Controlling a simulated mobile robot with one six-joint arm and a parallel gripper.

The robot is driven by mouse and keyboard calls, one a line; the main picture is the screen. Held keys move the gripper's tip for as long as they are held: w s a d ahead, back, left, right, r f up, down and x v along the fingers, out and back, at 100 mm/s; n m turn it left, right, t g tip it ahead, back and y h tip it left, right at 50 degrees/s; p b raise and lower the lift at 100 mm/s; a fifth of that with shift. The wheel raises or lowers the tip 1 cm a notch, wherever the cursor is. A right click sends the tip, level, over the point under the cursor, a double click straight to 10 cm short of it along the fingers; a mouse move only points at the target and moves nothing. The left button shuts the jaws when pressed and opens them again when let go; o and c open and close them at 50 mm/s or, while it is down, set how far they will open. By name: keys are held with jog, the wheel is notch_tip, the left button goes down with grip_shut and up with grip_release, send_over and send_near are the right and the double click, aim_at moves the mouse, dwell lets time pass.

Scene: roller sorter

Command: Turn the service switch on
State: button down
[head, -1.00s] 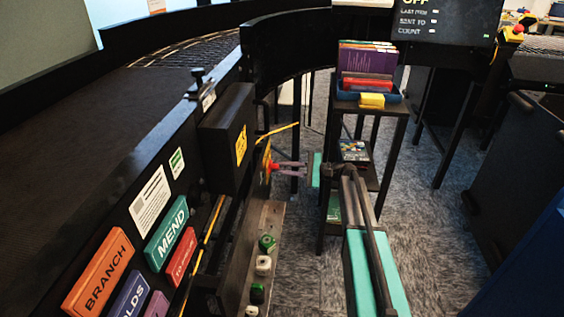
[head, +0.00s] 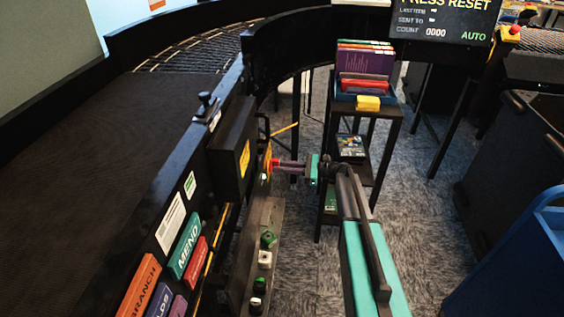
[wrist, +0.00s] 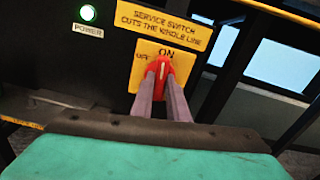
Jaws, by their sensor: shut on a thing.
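The service switch (wrist: 160,76) is a red handle on a yellow plate, under a yellow label (wrist: 165,27) reading "SERVICE SWITCH CUTS THE WHOLE LINE". Its handle stands upright, pointing at ON, with OFF marked to the left. My gripper (wrist: 164,88) is shut on the red handle, one finger on each side. In the head view my gripper (head: 284,167) reaches left to the switch on the side of the line. A green POWER lamp (wrist: 87,13) is lit at the upper left of the wrist view.
The screen (head: 443,20) reads "PRESS RESET", count 0000 and AUTO. A dark ledge with several buttons (head: 265,259) lies below the switch. A shelf stand with a book bin (head: 367,98) stands right of it. Carpet is open below my arm.

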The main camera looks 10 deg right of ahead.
jog(key=shift+m+p, duration=0.6)
jog(key=c, duration=1.7)
grip_release()
jog(key=shift+d, duration=0.1)
jog(key=b+v, duration=0.1)
jog(key=v, duration=1.2)
jog(key=shift+s+d, duration=0.15)
jog(key=shift+d, duration=0.1)
